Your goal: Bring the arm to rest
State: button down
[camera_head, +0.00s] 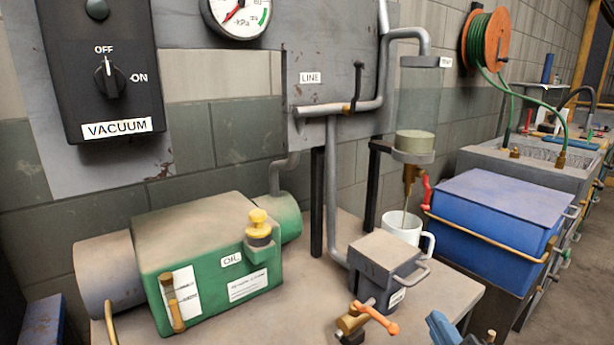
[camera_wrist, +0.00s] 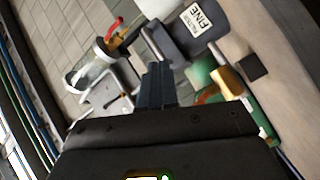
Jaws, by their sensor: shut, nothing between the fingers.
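My gripper (camera_wrist: 158,72) shows in the wrist view with its two dark fingers together and nothing between them. It points toward the bench fittings. A grey box with a "FINE" label (camera_wrist: 193,18) lies beyond the fingertips to the right, and a white mug (camera_wrist: 92,72) lies to the left. I cannot tell whether the fingers touch anything. In the head view, a blue piece (camera_head: 443,328) at the bottom edge may be part of my gripper, but I cannot tell.
A green oil pump (camera_head: 215,270), the grey filter box (camera_head: 388,262) and the white mug (camera_head: 402,230) stand on the bench (camera_head: 300,315). A valve with an orange handle (camera_head: 375,318) is at its front. A blue lidded box (camera_head: 500,212) stands right. A vacuum switch panel (camera_head: 105,70) hangs left.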

jog(key=s+a+f+m+g, duration=0.1)
jog(key=s+f+m, duration=0.25)
jog(key=s, duration=0.75)
jog(key=s+a+f+m, duration=0.1)
jog(key=s+f+m, duration=0.25)
jog(key=s, duration=0.65)
jog(key=s+d+r+m+g, duration=0.1)
jog(key=s+r+m, duration=0.1)
jog(key=s, duration=0.6)
jog(key=s+d+r+m, duration=0.1)
jog(key=s+r+m, duration=0.2)
jog(key=s, duration=0.6)
jog(key=shift+s+d+g, duration=0.3)
jog(key=shift+d+g, duration=0.05)
jog(key=shift+g, duration=0.05)
